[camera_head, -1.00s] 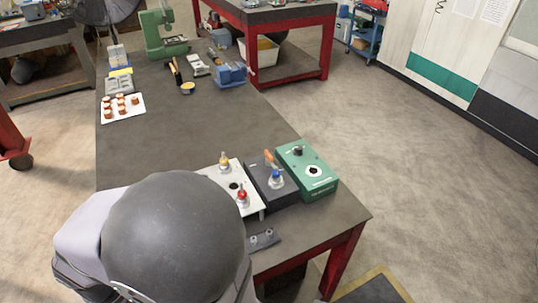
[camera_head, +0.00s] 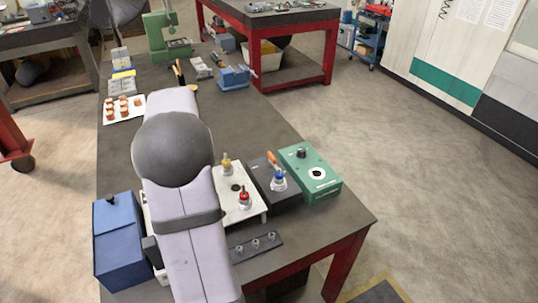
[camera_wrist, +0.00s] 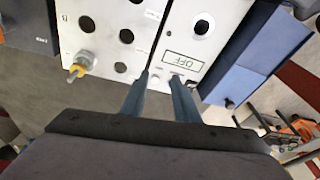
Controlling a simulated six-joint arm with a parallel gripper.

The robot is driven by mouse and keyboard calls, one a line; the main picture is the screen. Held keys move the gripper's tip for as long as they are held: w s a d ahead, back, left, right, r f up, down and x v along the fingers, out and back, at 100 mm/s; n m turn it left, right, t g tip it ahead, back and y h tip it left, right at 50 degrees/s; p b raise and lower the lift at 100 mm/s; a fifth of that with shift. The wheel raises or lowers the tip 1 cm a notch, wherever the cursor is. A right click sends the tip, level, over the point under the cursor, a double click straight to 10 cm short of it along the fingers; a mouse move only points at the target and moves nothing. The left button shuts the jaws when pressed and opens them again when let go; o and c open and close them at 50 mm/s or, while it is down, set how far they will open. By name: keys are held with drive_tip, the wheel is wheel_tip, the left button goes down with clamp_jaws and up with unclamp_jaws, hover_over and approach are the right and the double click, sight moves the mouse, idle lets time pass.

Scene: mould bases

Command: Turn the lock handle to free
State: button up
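I cannot tell for certain which part is the lock handle. A dark box (camera_head: 271,192) carries an orange lever (camera_head: 272,158) and a blue-collared knob (camera_head: 279,180). The green box (camera_head: 318,182) has a black knob (camera_head: 301,153), and the blue box (camera_head: 117,245) has a small black knob on top. In the wrist view, my gripper (camera_wrist: 161,76) points at a white panel marked OFF (camera_wrist: 201,28), which appears upside down. Its two fingers are a little apart, and I see nothing clearly held between them. In the head view my arm hides the gripper.
A white plate (camera_head: 251,207) with yellow- and red-collared knobs stands beside the dark box. A dark strip (camera_head: 256,246) with several small studs lies in front. A white tray (camera_head: 110,118) of copper-coloured pieces and a green machine (camera_head: 160,35) are farther back. The table's middle is partly bare.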

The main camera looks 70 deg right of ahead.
drive_tip(key=s+d+m+h, duration=0.1)
drive_tip(key=s+d, duration=0.7)
drive_tip(key=d, duration=0.3)
drive_tip(key=m+h, duration=0.1)
drive_tip(key=h, duration=0.1)
approach(272, 155)
drive_tip(key=shift+p+x, duration=1.2)
drive_tip(key=shift+x, duration=2.9)
drive_tip(key=shift+a, duration=0.1)
clamp_jaws()
